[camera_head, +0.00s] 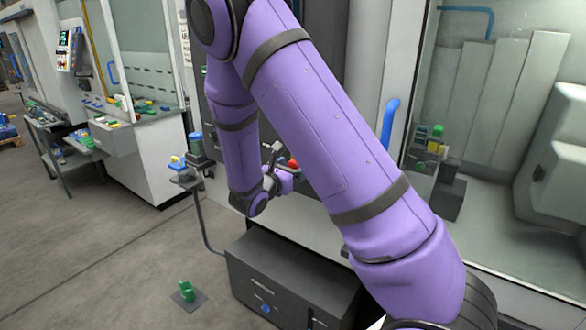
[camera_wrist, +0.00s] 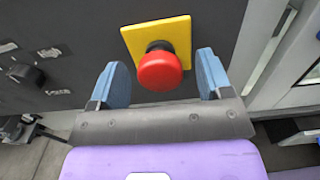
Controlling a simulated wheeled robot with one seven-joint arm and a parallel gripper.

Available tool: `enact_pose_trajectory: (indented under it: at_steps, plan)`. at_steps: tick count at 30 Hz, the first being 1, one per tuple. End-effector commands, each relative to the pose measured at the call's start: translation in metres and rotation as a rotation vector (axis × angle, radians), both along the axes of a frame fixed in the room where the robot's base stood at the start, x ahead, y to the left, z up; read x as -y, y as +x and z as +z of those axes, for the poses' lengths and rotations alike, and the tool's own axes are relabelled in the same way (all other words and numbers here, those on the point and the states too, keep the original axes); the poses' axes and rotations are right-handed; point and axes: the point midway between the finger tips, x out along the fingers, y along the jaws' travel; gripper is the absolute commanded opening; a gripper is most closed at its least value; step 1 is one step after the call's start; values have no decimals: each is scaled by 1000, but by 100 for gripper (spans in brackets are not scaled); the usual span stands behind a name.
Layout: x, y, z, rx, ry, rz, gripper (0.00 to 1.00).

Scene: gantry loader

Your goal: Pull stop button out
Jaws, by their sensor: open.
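The stop button (camera_wrist: 160,72) is a red mushroom head on a black neck. It stands out from a yellow square plate (camera_wrist: 183,33) on a dark panel in the wrist view. My gripper (camera_wrist: 162,82) is open, with one blue-grey finger to the left of the button and one to the right. Both fingers look apart from the red head, with a gap on each side. In the head view a bit of the red button (camera_head: 294,164) shows beside my gripper (camera_head: 281,170), and my purple arm hides most of the panel.
A black knob (camera_wrist: 27,75) sits on the panel left of the button. A blue door handle (camera_head: 389,124) and a glass door are at right in the head view. A dark box (camera_head: 290,280) stands on the floor below. The floor at left is mostly open.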

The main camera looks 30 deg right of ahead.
Motion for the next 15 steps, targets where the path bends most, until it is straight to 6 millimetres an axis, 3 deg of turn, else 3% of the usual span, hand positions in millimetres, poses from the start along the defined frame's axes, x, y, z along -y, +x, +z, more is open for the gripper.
enact_pose_trajectory:
  at_steps: [15]
  plan:
    - [-42,-17,0,0,1,2,72]
